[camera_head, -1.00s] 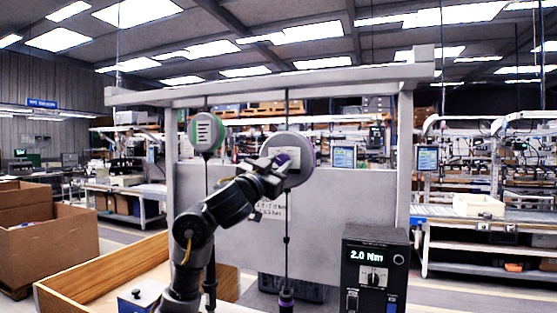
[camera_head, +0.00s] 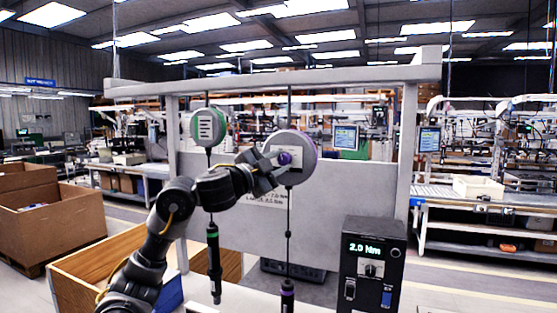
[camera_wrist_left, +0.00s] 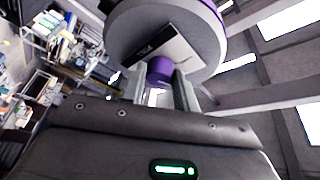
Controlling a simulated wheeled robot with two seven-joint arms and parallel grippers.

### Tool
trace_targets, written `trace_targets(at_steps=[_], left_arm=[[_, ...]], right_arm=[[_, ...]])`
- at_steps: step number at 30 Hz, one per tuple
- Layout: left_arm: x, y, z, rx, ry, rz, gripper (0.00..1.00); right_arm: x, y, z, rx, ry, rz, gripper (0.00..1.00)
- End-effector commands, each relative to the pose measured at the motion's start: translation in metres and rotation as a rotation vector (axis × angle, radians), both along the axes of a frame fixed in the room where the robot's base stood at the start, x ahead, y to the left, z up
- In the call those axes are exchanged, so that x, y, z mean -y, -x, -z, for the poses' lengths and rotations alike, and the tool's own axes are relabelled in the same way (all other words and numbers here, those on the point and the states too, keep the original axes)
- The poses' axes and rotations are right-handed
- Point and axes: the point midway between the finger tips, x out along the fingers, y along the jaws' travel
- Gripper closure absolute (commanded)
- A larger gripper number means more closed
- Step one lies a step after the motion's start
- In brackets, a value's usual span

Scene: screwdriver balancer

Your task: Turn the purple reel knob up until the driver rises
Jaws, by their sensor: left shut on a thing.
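The purple-rimmed reel (camera_head: 306,160) hangs from the overhead beam in the head view, with its purple knob (camera_head: 285,158) on the front face. My left gripper (camera_head: 280,158) is shut on the knob, one finger on each side. The knob also shows between the fingers in the left wrist view (camera_wrist_left: 160,70), under the reel's disc (camera_wrist_left: 150,35). A cord runs down from the reel to the purple-banded driver (camera_head: 287,294), whose lower end is cut off by the frame's bottom edge. My right gripper is not in view.
A green-rimmed reel (camera_head: 208,127) hangs left, with a green-banded driver (camera_head: 214,262) below it, close to my left arm. A control box (camera_head: 372,270) reading 2.0 Nm stands right. A wooden bin (camera_head: 100,265) sits front left.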

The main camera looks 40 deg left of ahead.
Motion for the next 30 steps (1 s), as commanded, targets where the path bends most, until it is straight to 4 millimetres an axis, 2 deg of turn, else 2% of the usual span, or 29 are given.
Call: trace_targets(at_steps=[14,15,19,30], left_arm=[[0.0001,-0.0003,0.0010,-0.007,-0.014,0.000,0.93],[0.0001,-0.0003,0.0010,-0.007,-0.014,0.000,0.66],[0.0001,-0.0002,0.0006,-0.006,-0.014,0.000,0.49],[-0.0008,0.0054,0.0020,-0.003,-0.015,-0.001,0.49]], right_arm=[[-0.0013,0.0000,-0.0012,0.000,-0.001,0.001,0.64],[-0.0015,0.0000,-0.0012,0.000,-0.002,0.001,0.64],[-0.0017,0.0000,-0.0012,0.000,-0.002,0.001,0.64],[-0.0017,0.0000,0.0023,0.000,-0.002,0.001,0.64]])
